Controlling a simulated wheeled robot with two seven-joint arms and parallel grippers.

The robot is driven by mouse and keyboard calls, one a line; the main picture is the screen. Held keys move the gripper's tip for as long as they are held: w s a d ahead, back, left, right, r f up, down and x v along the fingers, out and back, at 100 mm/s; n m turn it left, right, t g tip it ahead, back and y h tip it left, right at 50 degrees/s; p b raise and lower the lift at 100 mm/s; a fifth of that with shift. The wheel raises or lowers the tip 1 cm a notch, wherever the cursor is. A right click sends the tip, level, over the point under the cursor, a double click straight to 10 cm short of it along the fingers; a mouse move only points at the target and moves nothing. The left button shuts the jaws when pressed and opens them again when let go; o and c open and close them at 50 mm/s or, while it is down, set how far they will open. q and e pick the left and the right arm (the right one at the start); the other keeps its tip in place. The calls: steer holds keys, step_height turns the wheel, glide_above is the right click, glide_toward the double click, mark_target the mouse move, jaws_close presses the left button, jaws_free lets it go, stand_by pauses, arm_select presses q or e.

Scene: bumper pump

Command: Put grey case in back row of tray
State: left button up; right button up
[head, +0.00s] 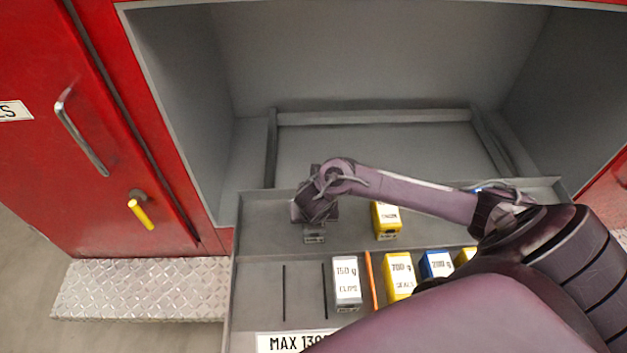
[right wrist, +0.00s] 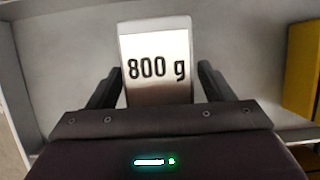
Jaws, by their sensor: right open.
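A grey case (head: 314,238) with a pale label reading "800 g" is in the back row of the grey tray (head: 262,215), left of centre. In the right wrist view the case (right wrist: 157,100) sits between the two fingers of my right gripper (right wrist: 158,78), which is open with gaps on both sides. In the head view my right gripper (head: 314,222) is directly over the case and hides its upper part. Another grey case (head: 347,283), labelled "150 g CLIPS", stands in the front row. My left gripper is not in view.
A yellow case (head: 386,220) stands in the back row to the right. Yellow (head: 399,275) and blue (head: 437,265) cases stand in the front row, right of an orange divider (head: 372,280). Front-row slots at the left are empty. Red locker walls flank the recess.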

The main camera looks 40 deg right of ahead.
steer(key=p+v, duration=0.4)
steer(key=v, duration=0.7)
steer(key=shift+r+p, duration=0.15)
steer(key=shift+p, duration=0.2)
steer(key=shift+s+a+r, duration=0.1)
steer(key=shift+r, duration=0.2)
steer(key=shift+f, duration=0.1)
